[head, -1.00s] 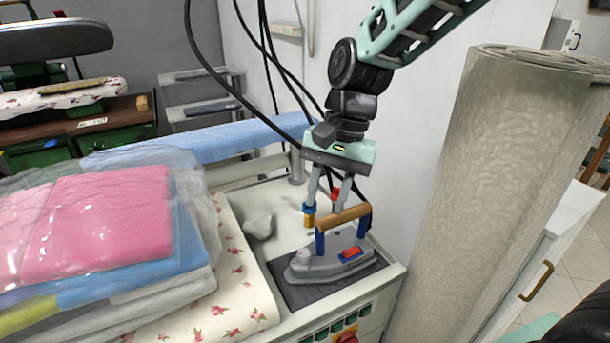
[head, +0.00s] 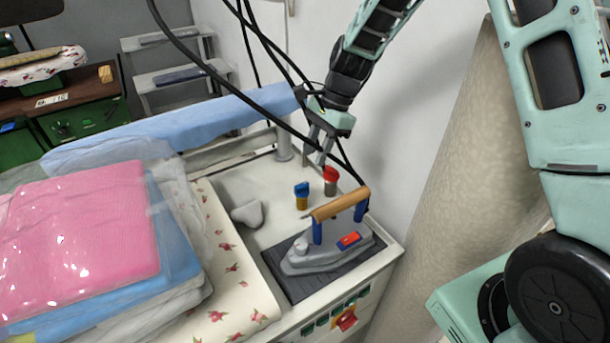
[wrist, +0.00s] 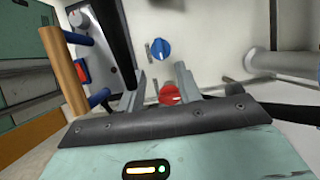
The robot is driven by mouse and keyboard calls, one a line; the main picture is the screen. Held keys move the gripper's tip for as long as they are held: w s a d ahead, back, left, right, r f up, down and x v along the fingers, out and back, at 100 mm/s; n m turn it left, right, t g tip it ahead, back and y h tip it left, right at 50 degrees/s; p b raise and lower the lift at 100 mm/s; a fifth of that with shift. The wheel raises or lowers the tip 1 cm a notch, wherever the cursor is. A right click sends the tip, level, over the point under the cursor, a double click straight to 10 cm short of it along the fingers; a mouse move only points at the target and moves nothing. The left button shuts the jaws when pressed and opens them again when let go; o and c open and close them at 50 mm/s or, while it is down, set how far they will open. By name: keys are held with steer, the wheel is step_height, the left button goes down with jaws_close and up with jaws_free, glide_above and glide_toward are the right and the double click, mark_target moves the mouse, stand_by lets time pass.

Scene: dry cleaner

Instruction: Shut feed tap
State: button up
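Two small taps stand on the white worktop behind the iron. One has a blue handle on a brass-coloured body (head: 302,196); its blue top (wrist: 161,49) shows in the wrist view. The other has a red handle on a grey body (head: 330,179); its red top (wrist: 170,94) also shows in the wrist view. I cannot tell which is the feed tap. My gripper (head: 321,157) is above and slightly behind the red tap. Its fingers (wrist: 160,88) are apart and empty, with the red handle seen between them in the wrist view.
A grey iron with a wooden handle (head: 341,204) sits on a dark mat (head: 281,276) in front of the taps. Black hoses (head: 262,45) hang behind. A wrapped pink and blue laundry pile (head: 80,235) lies left. A beige roll (head: 440,150) stands right.

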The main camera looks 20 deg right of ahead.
mark_target(303, 184)
steer(key=x, duration=0.8)
steer(key=shift+p, duration=0.3)
jaws_close()
